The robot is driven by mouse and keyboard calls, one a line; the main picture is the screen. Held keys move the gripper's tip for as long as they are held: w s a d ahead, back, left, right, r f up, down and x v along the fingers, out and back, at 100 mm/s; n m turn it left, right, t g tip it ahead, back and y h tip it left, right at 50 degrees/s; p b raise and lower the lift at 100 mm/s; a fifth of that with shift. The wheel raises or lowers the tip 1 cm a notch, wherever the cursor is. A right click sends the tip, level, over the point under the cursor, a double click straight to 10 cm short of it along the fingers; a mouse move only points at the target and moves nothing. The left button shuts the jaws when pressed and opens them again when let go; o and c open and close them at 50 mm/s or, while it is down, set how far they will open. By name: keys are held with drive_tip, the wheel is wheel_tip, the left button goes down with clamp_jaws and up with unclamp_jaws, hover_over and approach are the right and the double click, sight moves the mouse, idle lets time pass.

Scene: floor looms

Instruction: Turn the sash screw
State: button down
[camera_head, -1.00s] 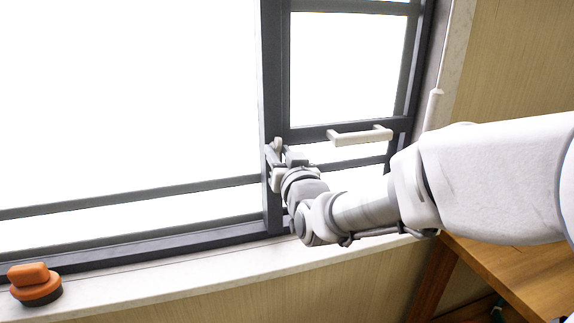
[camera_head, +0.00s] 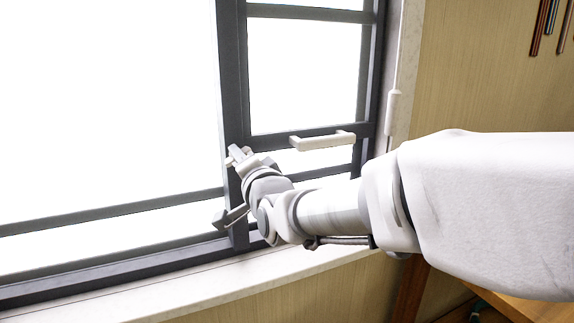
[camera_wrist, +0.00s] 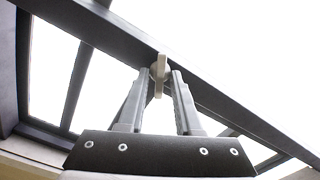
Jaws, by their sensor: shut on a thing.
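The sash screw (camera_wrist: 159,70) is a small pale thumb-screw on the dark upright of the window sash. In the wrist view it stands between the two fingertips of my gripper (camera_wrist: 160,76), which is shut on it. In the head view my gripper (camera_head: 238,157) is at the same upright (camera_head: 232,110), left of the pale sash handle (camera_head: 322,141). The screw is mostly hidden there by my gripper and wrist.
The window's lower rail and pale sill (camera_head: 150,297) run below my wrist. A wooden surface (camera_head: 515,308) stands at the lower right. Several thin rods (camera_head: 548,25) hang on the tan wall at upper right. A pale cord pull (camera_head: 393,110) hangs beside the frame.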

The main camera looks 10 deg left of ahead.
drive_tip(key=m+b, duration=0.1)
drive_tip(key=m, duration=0.4)
drive_tip(key=shift+r, duration=0.1)
drive_tip(key=shift+m, duration=0.3)
idle(0.4)
drive_tip(key=c, duration=0.9)
unclamp_jaws()
drive_tip(key=shift+p+v, duration=0.85)
drive_tip(key=shift+v, duration=7.8)
drive_tip(key=shift+w+d, duration=0.1)
